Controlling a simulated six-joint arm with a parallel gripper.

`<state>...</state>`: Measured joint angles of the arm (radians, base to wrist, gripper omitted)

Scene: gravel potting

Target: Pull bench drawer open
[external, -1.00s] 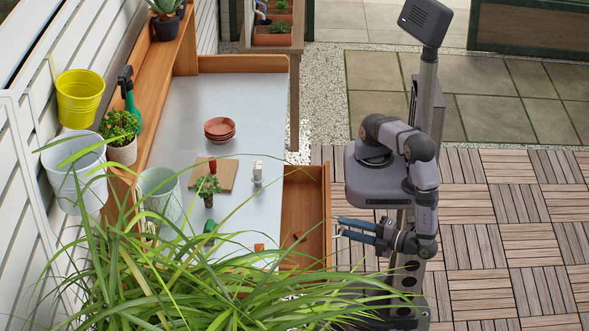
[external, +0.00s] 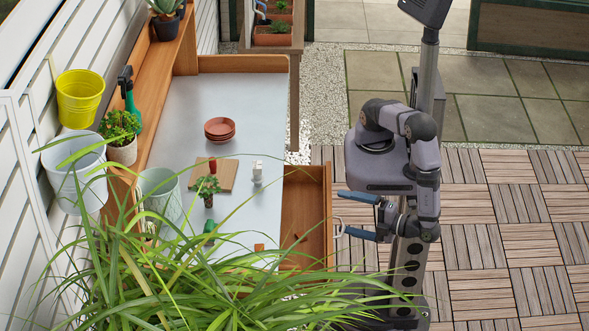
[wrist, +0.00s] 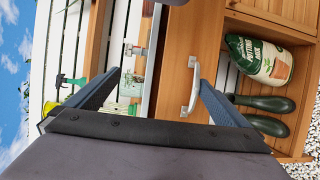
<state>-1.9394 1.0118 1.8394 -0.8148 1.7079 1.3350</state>
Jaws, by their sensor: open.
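The wooden bench drawer (external: 318,190) stands pulled out from the bench's right side, its inside visible from above. Its pale metal handle (external: 338,228) is on the outer front face. In the wrist view the handle (wrist: 191,86) stands upright on the wooden drawer front (wrist: 185,45). My gripper (external: 345,213) is open in front of the drawer front, fingers spread wide. In the wrist view my gripper (wrist: 158,80) has the handle between its fingers, close to the right one. Whether that finger touches the handle cannot be told.
The bench top (external: 190,105) holds terracotta saucers (external: 219,128), a board and a small plant. Grass leaves (external: 210,280) cover the bench's near end. Below the drawer front, a shelf holds a soil bag (wrist: 260,60) and boots (wrist: 262,104). Decking lies clear to the right.

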